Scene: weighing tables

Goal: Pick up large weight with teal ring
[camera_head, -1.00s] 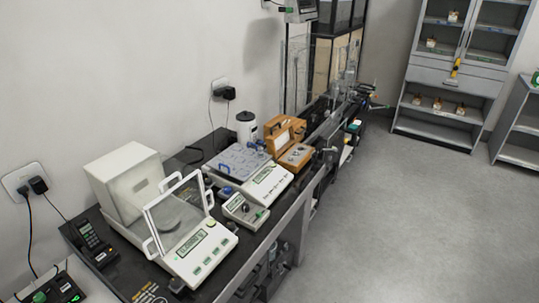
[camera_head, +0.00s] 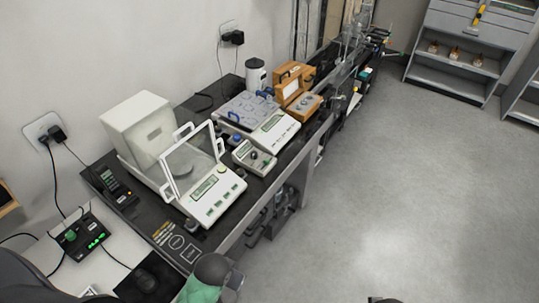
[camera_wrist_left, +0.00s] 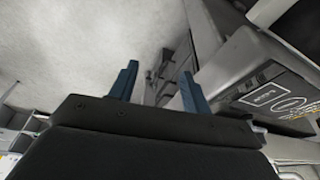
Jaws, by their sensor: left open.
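I cannot make out a teal ring on any weight at this size. A small dark knob-like piece (camera_head: 193,226), possibly a weight, stands on the black bench in front of the large balance. An open wooden case (camera_head: 297,93) with small round pieces stands farther back. My left gripper (camera_wrist_left: 158,85) is open and empty in the wrist view, with its blue fingers spread. The bench edge and its white markings lie to their right there. My right gripper is not in view.
The large balance (camera_head: 216,199) with its glass shield and white housing takes up the near bench. A flat balance (camera_head: 275,134) and a blue-handled tray (camera_head: 247,110) stand behind. A handset (camera_head: 114,187) lies at the left. The floor (camera_head: 390,190) to the right is clear.

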